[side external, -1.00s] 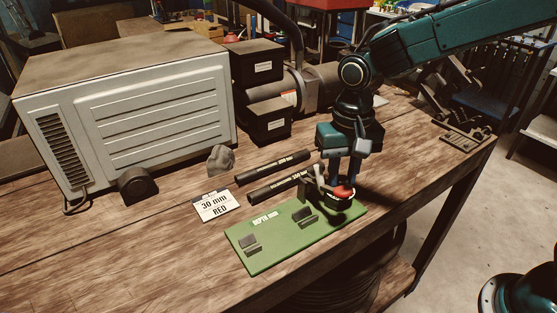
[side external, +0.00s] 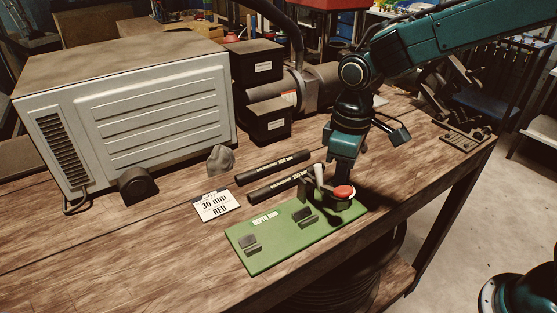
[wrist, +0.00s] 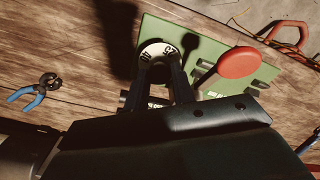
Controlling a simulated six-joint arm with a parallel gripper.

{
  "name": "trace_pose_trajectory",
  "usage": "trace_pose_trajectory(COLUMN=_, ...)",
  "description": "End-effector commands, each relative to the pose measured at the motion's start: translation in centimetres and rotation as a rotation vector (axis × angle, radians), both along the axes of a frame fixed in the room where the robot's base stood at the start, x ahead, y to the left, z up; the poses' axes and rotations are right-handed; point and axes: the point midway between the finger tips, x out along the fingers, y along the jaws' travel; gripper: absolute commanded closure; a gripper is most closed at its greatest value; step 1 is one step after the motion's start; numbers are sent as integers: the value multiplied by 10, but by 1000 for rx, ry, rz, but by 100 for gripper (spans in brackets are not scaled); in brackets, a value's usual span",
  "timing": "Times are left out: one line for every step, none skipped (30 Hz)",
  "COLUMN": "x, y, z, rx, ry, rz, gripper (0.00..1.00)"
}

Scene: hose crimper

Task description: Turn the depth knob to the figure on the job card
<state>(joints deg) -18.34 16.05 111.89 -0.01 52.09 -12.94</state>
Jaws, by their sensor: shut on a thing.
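The job card (side external: 215,206) lies on the bench and reads 30 mm RED. The green plate (side external: 262,255) is labelled DEPTH mm. In the wrist view, a round dial with a white figured ring (wrist: 150,47), the depth knob, sits on the plate; its figures show upside down and only partly. My gripper (wrist: 172,75) points down with its fingers closed on the knob's middle, whose grip they hide. In the side view my gripper (side external: 342,176) is behind a red round cap (side external: 344,191), which hides the fingertips and much of the knob. I cannot read the set figure.
The red cap (wrist: 238,62) stands close beside my fingers in the wrist view. Two black hoses (side external: 270,172) lie behind the plate near a grey lump (side external: 220,159). A large grey machine (side external: 150,110) stands at the left. The bench front left is clear.

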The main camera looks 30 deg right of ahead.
Motion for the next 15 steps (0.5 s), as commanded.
trace_pose_trajectory(x=0, y=0, z=1, rx=1, ry=-3, rz=37, gripper=98)
trace_pose_trajectory(x=0, y=0, z=1, rx=1, ry=-3, rz=58, gripper=98)
trace_pose_trajectory(x=0, y=0, z=1, rx=1, ry=-3, rz=85, gripper=98)
trace_pose_trajectory(x=1, y=0, z=1, rx=1, ry=-3, rz=104, gripper=98)
trace_pose_trajectory(x=1, y=0, z=1, rx=1, ry=-3, rz=121, gripper=98)
trace_pose_trajectory(x=1, y=0, z=1, rx=1, ry=-3, rz=142, gripper=98)
trace_pose_trajectory(x=1, y=0, z=1, rx=1, ry=-3, rz=156, gripper=98)
trace_pose_trajectory(x=1, y=0, z=1, rx=1, ry=-3, rz=169, gripper=98)
trace_pose_trajectory(x=1, y=0, z=1, rx=1, ry=-3, rz=183, gripper=98)
trace_pose_trajectory(x=1, y=0, z=1, rx=1, ry=-3, rz=194, gripper=98)
trace_pose_trajectory(x=1, y=0, z=1, rx=1, ry=-3, rz=202, gripper=98)
trace_pose_trajectory(x=1, y=0, z=1, rx=1, ry=-3, rz=211, gripper=98)
trace_pose_trajectory(x=1, y=0, z=1, rx=1, ry=-3, rz=217, gripper=98)
trace_pose_trajectory(x=1, y=0, z=1, rx=1, ry=-3, rz=222, gripper=98)
trace_pose_trajectory(x=1, y=0, z=1, rx=1, ry=-4, rz=227, gripper=98)
